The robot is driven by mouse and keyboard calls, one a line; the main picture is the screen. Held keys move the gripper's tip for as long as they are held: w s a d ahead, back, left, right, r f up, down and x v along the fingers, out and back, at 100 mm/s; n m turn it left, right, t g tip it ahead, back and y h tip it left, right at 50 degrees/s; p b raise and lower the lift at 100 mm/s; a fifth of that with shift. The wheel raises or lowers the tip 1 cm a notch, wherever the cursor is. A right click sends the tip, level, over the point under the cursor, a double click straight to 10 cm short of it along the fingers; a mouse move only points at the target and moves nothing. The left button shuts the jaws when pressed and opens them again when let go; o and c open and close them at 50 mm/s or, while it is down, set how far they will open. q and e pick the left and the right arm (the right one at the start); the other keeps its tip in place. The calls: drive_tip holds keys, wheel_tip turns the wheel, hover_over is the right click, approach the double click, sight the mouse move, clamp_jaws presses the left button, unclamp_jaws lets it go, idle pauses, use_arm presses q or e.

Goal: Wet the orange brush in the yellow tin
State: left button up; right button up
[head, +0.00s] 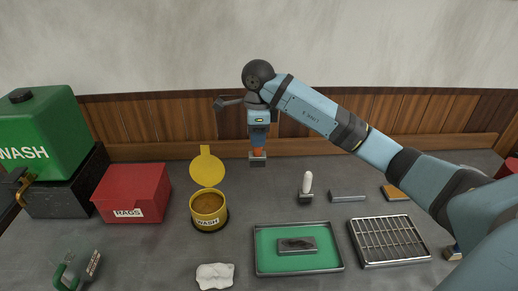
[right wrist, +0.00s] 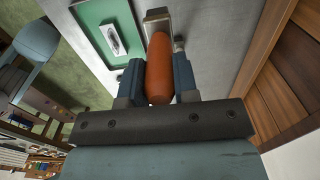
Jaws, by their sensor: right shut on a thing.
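The orange brush (right wrist: 158,70) is held by its orange handle between the fingers of my right gripper (right wrist: 157,85), which is shut on it. In the head view my right gripper (head: 258,138) is raised at the back of the bench, with the brush (head: 258,154) hanging below it. The yellow tin (head: 208,207), labelled WASH, stands on the bench to the left of and nearer than the brush. Its yellow lid (head: 207,168) stands open at the back, and brownish content shows inside. The brush is apart from the tin. My left gripper is not in view.
A red RAGS box (head: 131,193) and a green WASH can (head: 40,130) stand at left. A green tray (head: 298,262) holding a metal block and a wire rack (head: 389,241) lie at right front. A white cloth (head: 214,276) lies in front of the tin. Small tools lie behind the tray.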

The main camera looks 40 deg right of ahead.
drive_tip(key=w+a+f+t+y+p, duration=0.1)
drive_tip(key=w+a+f+y+p, duration=0.15)
drive_tip(key=a, duration=0.35)
drive_tip(key=w+a+f+t+y+p, duration=0.1)
drive_tip(key=a+f+p, duration=0.2)
drive_tip(key=a, duration=0.3)
wheel_tip(320, 180, down, 6)
drive_tip(key=b, duration=0.2)
drive_tip(key=shift+w, duration=0.2)
drive_tip(key=shift+f+b, duration=0.15)
drive_tip(key=shift+b, duration=0.15)
drive_tip(key=shift+f+b, duration=0.35)
drive_tip(key=shift+f, duration=0.1)
idle(1.8)
